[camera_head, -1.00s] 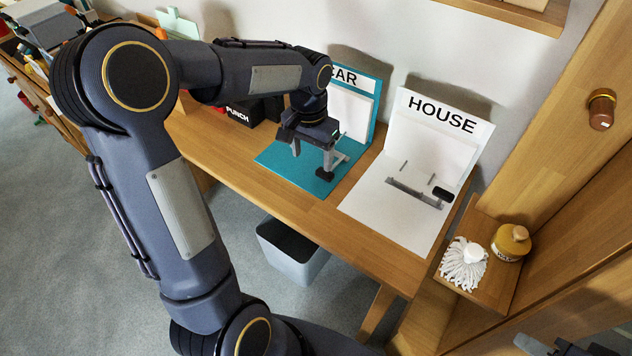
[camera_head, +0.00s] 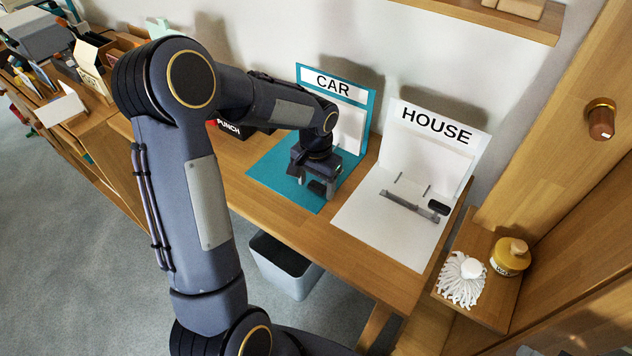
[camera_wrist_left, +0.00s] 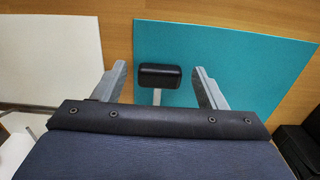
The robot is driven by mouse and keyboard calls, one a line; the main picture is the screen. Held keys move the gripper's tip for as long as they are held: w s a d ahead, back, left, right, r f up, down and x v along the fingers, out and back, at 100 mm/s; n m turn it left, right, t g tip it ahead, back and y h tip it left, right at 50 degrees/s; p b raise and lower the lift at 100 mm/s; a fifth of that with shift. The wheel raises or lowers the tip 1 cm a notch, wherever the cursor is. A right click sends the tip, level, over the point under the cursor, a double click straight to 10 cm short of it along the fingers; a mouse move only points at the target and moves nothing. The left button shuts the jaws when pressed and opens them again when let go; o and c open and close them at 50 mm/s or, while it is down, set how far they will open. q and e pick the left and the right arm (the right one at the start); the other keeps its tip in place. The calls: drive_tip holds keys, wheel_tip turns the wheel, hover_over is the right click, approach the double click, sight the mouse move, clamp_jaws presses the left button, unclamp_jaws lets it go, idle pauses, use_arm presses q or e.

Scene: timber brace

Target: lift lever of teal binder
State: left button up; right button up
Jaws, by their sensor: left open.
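The teal binder (camera_head: 268,172) lies open on the desk, its upright cover labelled CAR. Its lever has a black tip (camera_wrist_left: 160,76) on a thin metal arm, seen in the left wrist view. In the left wrist view the left gripper (camera_wrist_left: 160,88) is open, with one finger on each side of the lever tip and gaps between. I cannot tell how high the fingers are relative to the tip. My right gripper is not in view.
A white binder (camera_head: 378,228) labelled HOUSE stands open to the right, its lever (camera_head: 410,207) lying low. A black punch box (camera_head: 232,128) is behind my arm. A grey bin (camera_head: 283,266) stands below the desk.

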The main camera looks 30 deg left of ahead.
sight(324, 182)
use_arm(q)
drive_tip(key=c, duration=1.4)
drive_tip(key=shift+w+r+p, duration=0.1)
drive_tip(key=shift+r+p, duration=0.2)
drive_tip(key=shift+p, duration=0.15)
drive_tip(key=w+r+g+p, duration=0.1)
drive_tip(key=p, duration=0.2)
drive_tip(key=r+g+p, duration=0.1)
drive_tip(key=g+p, duration=0.1)
drive_tip(key=p, duration=0.1)
drive_tip(key=w+r+g+p, duration=0.1)
drive_tip(key=r+g+p, duration=0.1)
drive_tip(key=p, duration=0.1)
drive_tip(key=shift+w+d, duration=0.15)
drive_tip(key=shift+w, duration=0.15)
drive_tip(key=shift+w+r+g+y+p, duration=0.15)
drive_tip(key=shift+w+g+y+p, duration=0.2)
drive_tip(key=shift+g+p, duration=0.2)
drive_tip(key=shift+w+r, duration=0.2)
drive_tip(key=shift+w, duration=0.1)
drive_tip(key=shift+w+r, duration=0.15)
drive_tip(key=shift+w, duration=0.2)
drive_tip(key=shift+w+d+r+p, duration=0.1)
drive_tip(key=shift+w+r+p, duration=0.15)
drive_tip(key=shift+w, duration=0.5)
drive_tip(key=shift+w+d+r+p, duration=0.1)
drive_tip(key=shift+w+r, duration=0.15)
drive_tip(key=shift+w, duration=0.5)
